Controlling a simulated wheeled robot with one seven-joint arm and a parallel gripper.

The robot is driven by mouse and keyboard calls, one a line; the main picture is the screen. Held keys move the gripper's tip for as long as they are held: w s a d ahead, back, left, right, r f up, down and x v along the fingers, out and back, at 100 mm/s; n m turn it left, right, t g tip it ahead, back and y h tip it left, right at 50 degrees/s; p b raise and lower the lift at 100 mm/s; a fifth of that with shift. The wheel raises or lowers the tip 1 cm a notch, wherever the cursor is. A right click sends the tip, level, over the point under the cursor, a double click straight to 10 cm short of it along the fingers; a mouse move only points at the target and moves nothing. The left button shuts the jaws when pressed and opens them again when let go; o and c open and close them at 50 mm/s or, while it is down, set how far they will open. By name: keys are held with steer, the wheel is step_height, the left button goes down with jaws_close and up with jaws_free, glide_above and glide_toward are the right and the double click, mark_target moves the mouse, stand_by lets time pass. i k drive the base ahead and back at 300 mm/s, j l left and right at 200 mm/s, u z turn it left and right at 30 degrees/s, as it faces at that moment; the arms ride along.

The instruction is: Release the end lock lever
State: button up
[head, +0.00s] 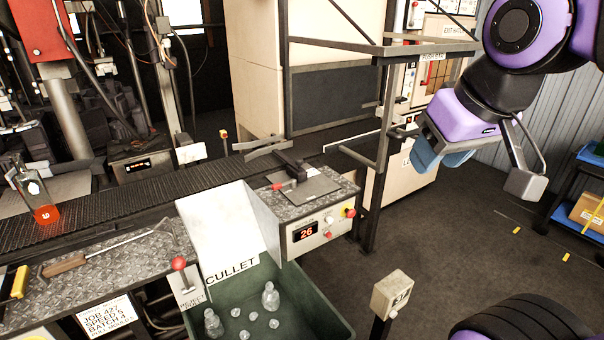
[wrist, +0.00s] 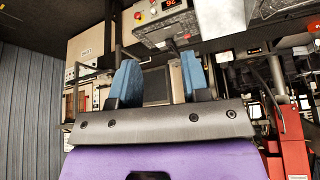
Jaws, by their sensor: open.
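A small lever with a red grip (head: 284,185) lies low on the metal plate at the conveyor's end, beside a dark block (head: 293,165). No readable label marks it as the end lock lever. A second lever with a red ball knob (head: 179,263) stands upright on a white labelled plate further left. My gripper (head: 445,156) hangs in the air at the right, well apart from both levers. Its blue fingers also show in the wrist view (wrist: 159,80), spread apart with nothing between them.
A control box (head: 318,232) showing 26 has a red button. A green cullet bin (head: 328,318) with clear glass pieces stands below. A grey frame post (head: 378,170) rises between my gripper and the plate. A small box on a post (head: 391,293) stands in front.

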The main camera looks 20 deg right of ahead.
mark_target(284, 184)
steer(key=l+u, duration=0.15)
steer(key=l, duration=0.25)
steer(key=l+u, duration=0.2)
steer(key=l, duration=0.25)
steer(key=k+l+u, duration=0.15)
steer(key=l, duration=0.25)
steer(key=k+l+u, duration=0.2)
steer(key=l, duration=0.2)
steer(key=l+u, duration=0.15)
steer(key=l, duration=0.25)
steer(key=i+l+u, duration=0.1)
steer(key=l+u, duration=0.3)
steer(key=l, duration=0.2)
steer(key=l+u, duration=0.4)
steer(key=l, duration=0.2)
steer(key=l+u, duration=0.4)
steer(key=l, duration=0.25)
steer(key=i+l+u, duration=0.1)
steer(key=l, duration=0.25)
steer(key=i+l+u, duration=0.1)
steer(key=l, duration=0.3)
